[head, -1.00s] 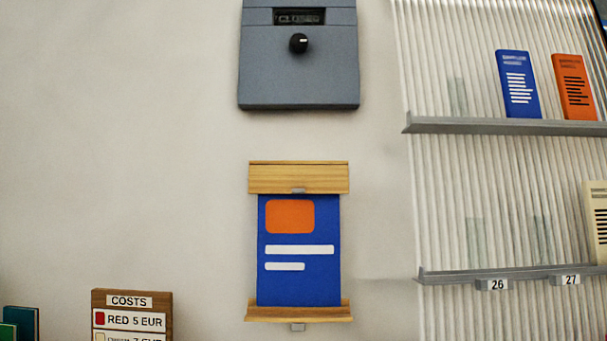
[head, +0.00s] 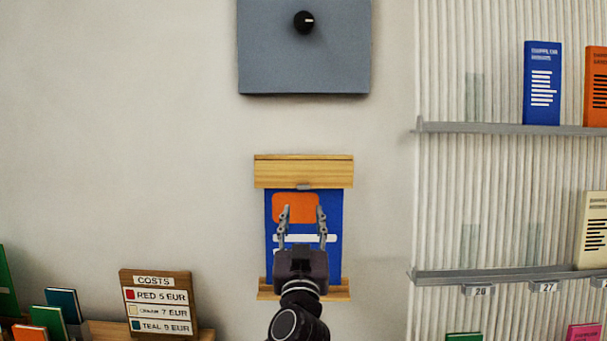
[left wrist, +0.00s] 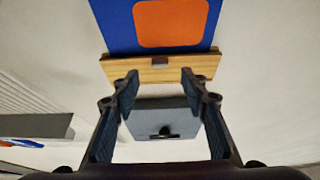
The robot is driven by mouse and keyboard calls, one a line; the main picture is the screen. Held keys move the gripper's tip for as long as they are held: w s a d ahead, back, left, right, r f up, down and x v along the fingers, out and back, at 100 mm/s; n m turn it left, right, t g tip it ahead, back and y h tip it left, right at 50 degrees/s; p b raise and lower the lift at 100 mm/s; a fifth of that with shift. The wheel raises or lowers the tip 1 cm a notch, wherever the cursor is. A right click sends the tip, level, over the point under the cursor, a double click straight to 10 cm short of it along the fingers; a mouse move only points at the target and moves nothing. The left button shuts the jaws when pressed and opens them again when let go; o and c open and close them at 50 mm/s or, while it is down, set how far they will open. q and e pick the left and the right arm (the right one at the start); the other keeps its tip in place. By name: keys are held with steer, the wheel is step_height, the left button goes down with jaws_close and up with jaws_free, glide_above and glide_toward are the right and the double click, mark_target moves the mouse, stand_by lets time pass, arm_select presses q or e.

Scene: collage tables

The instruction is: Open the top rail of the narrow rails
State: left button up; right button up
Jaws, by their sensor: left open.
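The top rail (head: 325,172) of the narrow rails is a wooden bar on the wall with a small grey tab (head: 304,187) at its lower edge. A blue poster (head: 334,220) with an orange block hangs between it and the wooden bottom rail (head: 338,290). My left gripper (head: 303,210) is open and empty, in front of the poster and below the top rail. In the left wrist view the top rail (left wrist: 190,66) and its tab (left wrist: 160,61) appear beyond the fingertips, between and above them. The arm hides part of the bottom rail. My right gripper is not in view.
A grey box with a black knob (head: 304,22) is on the wall above. Ribbed shelves (head: 500,130) with booklets stand at the right. A wooden COSTS sign (head: 155,282) and several small books are at the lower left. The wall beside the rails is bare.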

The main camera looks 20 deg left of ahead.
mark_target(303, 189)
arm_select(q)
steer(key=p+x, duration=0.1)
steer(key=x, duration=0.1)
steer(key=p+x, duration=0.1)
steer(key=x, duration=0.4)
steer(key=shift+s+r+p, duration=0.15)
steer(key=shift+r+p, duration=0.15)
steer(key=shift+p, duration=0.1)
steer(key=shift+w+a+r, duration=0.1)
steer(key=shift+w+r, duration=0.05)
steer(key=shift+w, duration=0.45)
jaws_close()
